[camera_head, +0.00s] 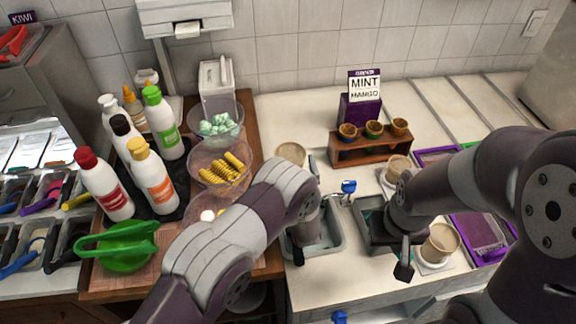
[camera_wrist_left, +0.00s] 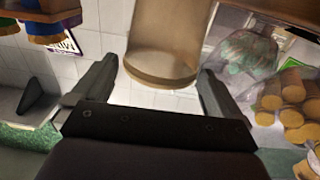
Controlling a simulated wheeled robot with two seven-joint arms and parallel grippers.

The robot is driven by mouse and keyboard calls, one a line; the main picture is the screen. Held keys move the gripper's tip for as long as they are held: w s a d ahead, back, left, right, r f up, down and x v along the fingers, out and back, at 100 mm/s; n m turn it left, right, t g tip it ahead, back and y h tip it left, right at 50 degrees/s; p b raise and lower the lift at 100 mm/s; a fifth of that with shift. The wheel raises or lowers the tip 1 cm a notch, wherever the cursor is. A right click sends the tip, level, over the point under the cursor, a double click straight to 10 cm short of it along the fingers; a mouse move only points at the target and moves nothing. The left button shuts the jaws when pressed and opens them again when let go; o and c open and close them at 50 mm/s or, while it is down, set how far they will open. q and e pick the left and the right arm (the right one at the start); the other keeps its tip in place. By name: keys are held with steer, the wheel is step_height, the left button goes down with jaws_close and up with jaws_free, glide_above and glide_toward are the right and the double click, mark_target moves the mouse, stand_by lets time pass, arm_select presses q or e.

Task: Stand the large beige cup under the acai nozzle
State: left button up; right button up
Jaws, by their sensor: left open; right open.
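A beige cup (camera_head: 291,154) stands on the counter behind my left wrist; in the head view only its rim area shows. It fills the upper middle of the left wrist view (camera_wrist_left: 163,40), which is turned upside down. My left gripper (camera_wrist_left: 157,70) is open, one finger on each side of the cup, with no grip on it. In the head view my own wrist hides most of this gripper. My right gripper (camera_head: 402,252) is open, pointing down near another beige cup (camera_head: 440,243) on a saucer. I cannot make out a labelled acai nozzle.
Clear bowls of mint pieces (camera_head: 220,124) and yellow pieces (camera_head: 222,170) stand left of the cup, beside several bottles (camera_head: 152,178). A wooden stand (camera_head: 372,148) holds small cups at right. A third beige cup (camera_head: 397,167) and a blue-handled tap (camera_head: 348,187) are nearby.

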mark_target(288, 144)
arm_select(q)
steer(key=w, duration=0.2)
steer(key=w+p, duration=0.1)
steer(key=w, duration=0.1)
steer(key=shift+a+r, duration=0.1)
steer(key=shift+a, duration=0.3)
steer(key=shift+w, duration=0.15)
steer(key=c, duration=1.1)
steer(key=shift+o, duration=0.2)
